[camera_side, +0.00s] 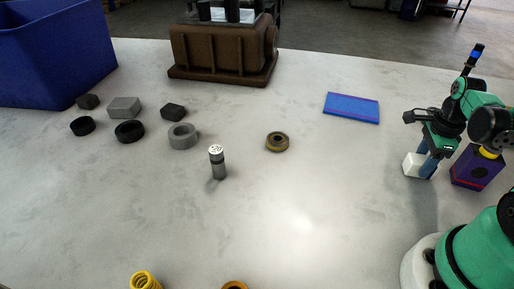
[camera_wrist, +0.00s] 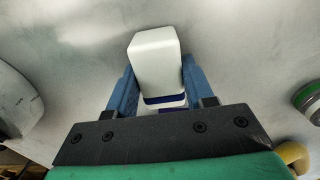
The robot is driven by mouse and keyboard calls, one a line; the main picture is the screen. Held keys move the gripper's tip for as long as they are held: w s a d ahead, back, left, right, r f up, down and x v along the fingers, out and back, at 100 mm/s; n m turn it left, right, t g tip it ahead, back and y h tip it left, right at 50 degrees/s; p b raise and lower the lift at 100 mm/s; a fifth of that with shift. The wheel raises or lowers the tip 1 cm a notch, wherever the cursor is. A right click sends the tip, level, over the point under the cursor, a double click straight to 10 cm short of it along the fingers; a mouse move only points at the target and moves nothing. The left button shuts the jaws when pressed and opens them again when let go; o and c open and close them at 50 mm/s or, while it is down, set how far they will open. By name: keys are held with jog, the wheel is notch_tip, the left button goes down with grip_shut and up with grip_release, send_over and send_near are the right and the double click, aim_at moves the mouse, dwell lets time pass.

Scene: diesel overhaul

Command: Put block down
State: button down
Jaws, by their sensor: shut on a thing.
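A white block (camera_side: 414,164) is at the right of the side view, held between the blue fingers of my gripper (camera_side: 424,168). In the wrist view the white block (camera_wrist: 155,62) sits between the two blue fingers (camera_wrist: 156,92), with a dark blue band near its lower end. My gripper is shut on it and points down. The block is close to the pale table (camera_side: 330,200); I cannot tell whether it touches it. The fingers hide part of the block.
A purple-blue box (camera_side: 477,168) stands just right of my gripper. A flat blue plate (camera_side: 351,107) lies behind to the left. A bronze ring (camera_side: 277,141), a metal cylinder (camera_side: 217,162) and several grey and black parts lie further left.

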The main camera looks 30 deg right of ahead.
jog(key=shift+f, duration=0.15)
jog(key=shift+c, duration=1.7)
grip_release()
notch_tip(320, 180, up, 12)
jog(key=w+a+n+t, duration=0.3)
jog(key=a+n, duration=0.5)
jog(key=n, duration=0.5)
jog(key=w+a+n+t, duration=0.4)
jog(key=a+n, duration=0.5)
jog(key=n, duration=0.5)
jog(key=shift+w+r, duration=0.25)
jog(key=shift+w, duration=0.7)
